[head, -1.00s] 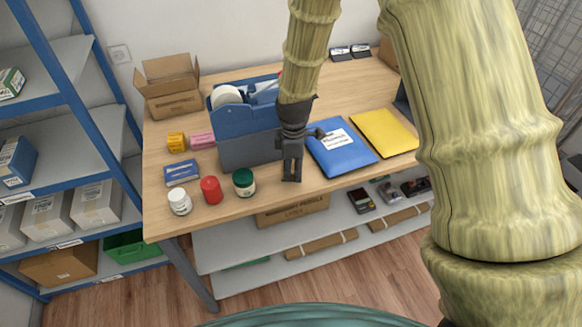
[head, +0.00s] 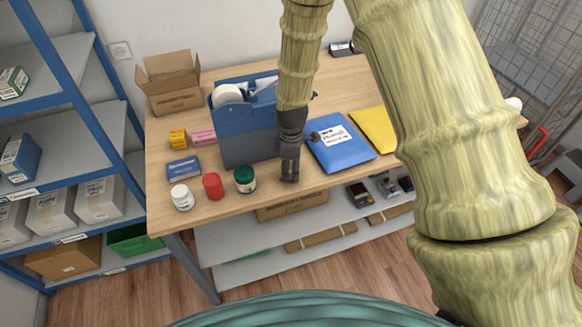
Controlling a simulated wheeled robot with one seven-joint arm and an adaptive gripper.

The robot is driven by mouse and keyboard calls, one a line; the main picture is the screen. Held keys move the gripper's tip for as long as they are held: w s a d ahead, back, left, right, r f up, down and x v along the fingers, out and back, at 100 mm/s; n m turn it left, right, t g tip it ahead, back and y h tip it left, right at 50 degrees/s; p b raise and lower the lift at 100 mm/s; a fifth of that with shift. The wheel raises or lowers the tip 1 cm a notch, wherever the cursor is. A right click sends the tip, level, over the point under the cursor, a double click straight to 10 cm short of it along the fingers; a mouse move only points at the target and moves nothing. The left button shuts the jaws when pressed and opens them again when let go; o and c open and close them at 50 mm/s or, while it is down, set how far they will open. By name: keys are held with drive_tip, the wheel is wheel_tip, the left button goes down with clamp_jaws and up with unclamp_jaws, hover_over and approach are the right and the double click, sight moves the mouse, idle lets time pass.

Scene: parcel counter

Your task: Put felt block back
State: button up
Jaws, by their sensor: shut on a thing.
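My gripper (head: 289,172) points down at the front of the wooden counter (head: 225,207), just right of the green-lidded jar (head: 244,180). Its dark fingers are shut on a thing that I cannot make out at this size. I cannot pick out the felt block anywhere else on the counter. The fingertips are close to the counter top, in front of the blue-grey tote (head: 245,149); I cannot tell whether they touch the counter.
White (head: 182,198) and red (head: 212,187) jars stand left of the green one. Small blue (head: 183,168), yellow and pink boxes lie behind them. A blue envelope (head: 345,152) and a yellow envelope (head: 373,127) lie right. An open carton (head: 172,88) stands at the back left.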

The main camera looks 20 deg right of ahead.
sight(291, 168)
drive_tip(key=shift+f, duration=0.1)
drive_tip(key=o, duration=1)
wheel_tip(291, 168, up, 12)
drive_tip(key=b, duration=0.4)
drive_tip(key=shift+s, duration=0.1)
idle(0.4)
